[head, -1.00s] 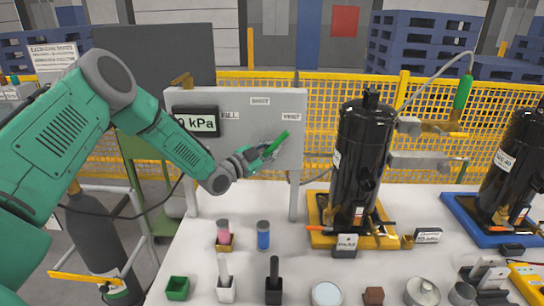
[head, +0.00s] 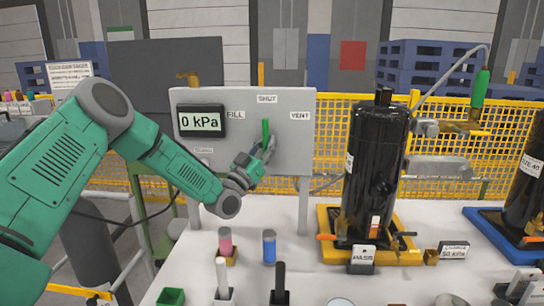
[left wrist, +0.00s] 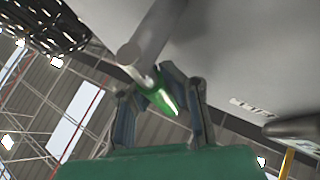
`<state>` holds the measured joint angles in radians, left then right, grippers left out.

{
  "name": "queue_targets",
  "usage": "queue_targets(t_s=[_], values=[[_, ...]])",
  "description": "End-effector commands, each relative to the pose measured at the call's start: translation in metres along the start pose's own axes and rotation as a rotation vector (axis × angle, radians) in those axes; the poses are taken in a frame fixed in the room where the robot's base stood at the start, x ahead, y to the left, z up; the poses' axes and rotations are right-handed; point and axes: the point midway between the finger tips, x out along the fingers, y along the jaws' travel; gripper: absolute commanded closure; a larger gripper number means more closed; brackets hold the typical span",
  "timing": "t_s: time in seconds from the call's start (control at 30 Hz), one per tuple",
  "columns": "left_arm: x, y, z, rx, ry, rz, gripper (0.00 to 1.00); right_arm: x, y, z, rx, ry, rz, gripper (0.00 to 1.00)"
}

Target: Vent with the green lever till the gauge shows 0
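The green lever (head: 265,133) on the grey panel (head: 245,98) stands upright, pointing at the SHUT label (head: 267,99). The gauge (head: 202,121) on the panel reads 0 kPa. My left gripper (head: 264,153) is at the lower part of the lever. In the left wrist view, the green lever (left wrist: 165,97) lies between the fingers of my left gripper (left wrist: 158,78), which close in on it from both sides; the exact contact is partly hidden. My right gripper is not in view.
The FILL label (head: 235,115) is left of the lever and the VENT label (head: 300,116) right. A black compressor (head: 374,175) stands on a yellow base right of the panel. Small items, including a blue cylinder (head: 269,247), stand on the white table below.

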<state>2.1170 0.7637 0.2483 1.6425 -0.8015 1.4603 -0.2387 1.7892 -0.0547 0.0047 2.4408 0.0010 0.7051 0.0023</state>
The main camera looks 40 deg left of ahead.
Motion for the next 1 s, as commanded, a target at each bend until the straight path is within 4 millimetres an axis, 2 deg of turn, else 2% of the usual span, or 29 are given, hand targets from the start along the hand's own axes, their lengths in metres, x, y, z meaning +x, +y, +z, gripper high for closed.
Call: queue_targets(t_s=[0.03,0.6,0.67,0.7,1.0], values=[[0.004,0.004,-0.009,-0.013,0.037,0.003,1.00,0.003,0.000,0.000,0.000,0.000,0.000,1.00],[0.003,-0.002,-0.012,-0.034,0.057,-0.015,1.00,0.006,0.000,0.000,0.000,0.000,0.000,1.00],[0.003,-0.002,-0.012,-0.034,0.057,-0.016,0.80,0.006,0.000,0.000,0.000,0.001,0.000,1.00],[0.003,-0.002,-0.011,-0.033,0.055,-0.016,0.66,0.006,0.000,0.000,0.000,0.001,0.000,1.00],[0.002,-0.010,0.004,-0.035,0.036,-0.022,0.64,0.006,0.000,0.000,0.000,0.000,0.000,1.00]])
